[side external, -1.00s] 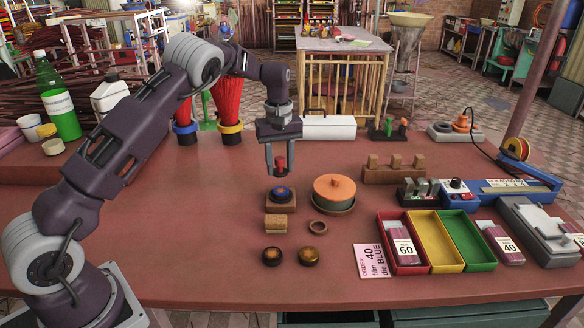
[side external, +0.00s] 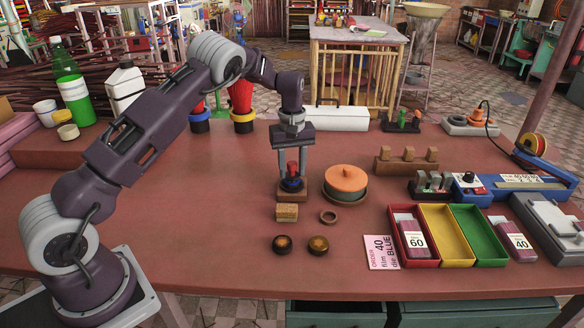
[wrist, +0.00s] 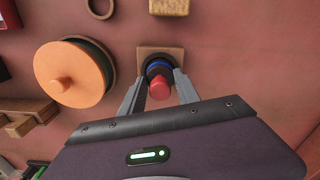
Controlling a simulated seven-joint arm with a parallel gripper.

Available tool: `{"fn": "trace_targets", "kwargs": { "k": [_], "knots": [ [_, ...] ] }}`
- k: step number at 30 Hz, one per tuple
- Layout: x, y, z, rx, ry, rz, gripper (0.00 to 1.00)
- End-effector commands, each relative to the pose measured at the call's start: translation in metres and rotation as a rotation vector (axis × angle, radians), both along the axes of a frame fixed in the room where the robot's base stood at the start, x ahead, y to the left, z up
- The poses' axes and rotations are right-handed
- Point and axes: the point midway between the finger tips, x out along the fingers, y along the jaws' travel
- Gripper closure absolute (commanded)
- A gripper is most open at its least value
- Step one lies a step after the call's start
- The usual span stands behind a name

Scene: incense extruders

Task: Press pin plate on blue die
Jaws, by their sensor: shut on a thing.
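The blue die (side external: 292,186) sits on a square wooden base (side external: 294,196) mid-table; its blue rim also shows in the wrist view (wrist: 158,68). The pin plate's red knob (side external: 292,167) stands over the die, and it also shows in the wrist view (wrist: 160,91). My gripper (side external: 292,175) points down with its fingers on either side of the knob, shut on the pin plate. The plate is down at the die, with a dark part inside the blue rim. Whether it is fully seated I cannot tell; the fingers hide part of it.
A round pot with an orange lid (side external: 348,179) stands close to the right of the die. A wooden block (side external: 287,212), a ring (side external: 328,217) and two round dark pieces (side external: 318,245) lie in front. Red, yellow and green trays (side external: 447,234) stand at right.

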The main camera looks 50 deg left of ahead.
Motion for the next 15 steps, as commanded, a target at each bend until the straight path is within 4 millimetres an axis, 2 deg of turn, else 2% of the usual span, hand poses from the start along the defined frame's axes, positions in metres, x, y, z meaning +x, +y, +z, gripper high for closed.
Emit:
{"fn": "trace_targets", "kwargs": {
  "k": [15],
  "knots": [
    [0.0001, -0.0001, -0.0040, 0.000, 0.000, 0.000, 1.00]
  ]
}}
